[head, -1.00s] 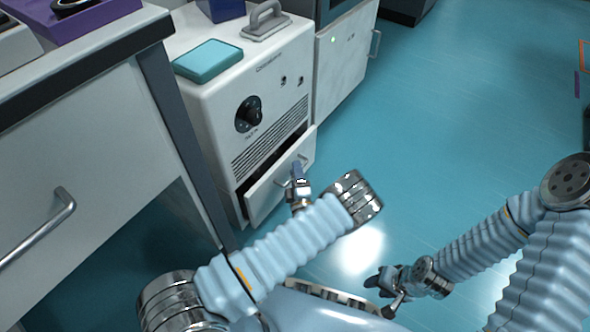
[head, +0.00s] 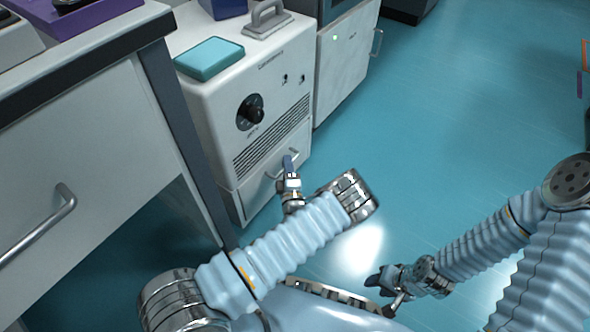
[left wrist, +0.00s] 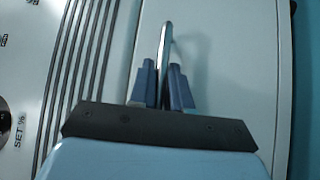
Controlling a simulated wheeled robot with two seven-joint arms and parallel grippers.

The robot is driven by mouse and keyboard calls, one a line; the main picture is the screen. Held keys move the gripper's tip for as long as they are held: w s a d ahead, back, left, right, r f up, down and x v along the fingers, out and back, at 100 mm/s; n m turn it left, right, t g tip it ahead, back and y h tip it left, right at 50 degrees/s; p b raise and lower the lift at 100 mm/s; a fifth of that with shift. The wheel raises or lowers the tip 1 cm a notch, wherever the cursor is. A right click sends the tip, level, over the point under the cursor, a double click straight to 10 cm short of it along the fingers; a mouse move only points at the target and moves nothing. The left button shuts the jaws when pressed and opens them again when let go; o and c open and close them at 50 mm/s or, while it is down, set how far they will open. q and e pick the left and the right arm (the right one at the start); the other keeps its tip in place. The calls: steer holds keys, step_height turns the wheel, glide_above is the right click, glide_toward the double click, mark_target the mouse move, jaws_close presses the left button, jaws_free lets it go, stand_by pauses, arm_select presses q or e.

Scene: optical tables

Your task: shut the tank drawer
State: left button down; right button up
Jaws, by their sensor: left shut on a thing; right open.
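The tank drawer (head: 266,172) is the white front panel low on the white chiller-like cabinet (head: 275,105). Its front now sits about flush with the cabinet face, below the vent slots. My left gripper (head: 289,163) is at the drawer front, shut on the drawer's handle (head: 280,168). In the left wrist view the handle (left wrist: 165,45) stands between the two blue fingers (left wrist: 163,85), in front of the pale drawer front (left wrist: 225,70). My right gripper (head: 378,279) is open and empty, low over the floor, away from the cabinet.
A bench with a drawer and bar handle (head: 65,205) stands close on the left. A teal box (head: 209,58) and a grey handled object (head: 266,18) sit on the cabinet top. Another white cabinet (head: 345,60) stands behind it. The blue floor (head: 450,110) is open to the right.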

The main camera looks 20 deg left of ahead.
arm_select(q)
steer(key=shift+a, duration=0.2)
steer(key=c, duration=1.2)
jaws_free()
steer(key=p+v, duration=0.1)
steer(key=v, duration=1.2)
steer(key=shift+s+d, duration=0.25)
steer(key=shift+s, duration=0.05)
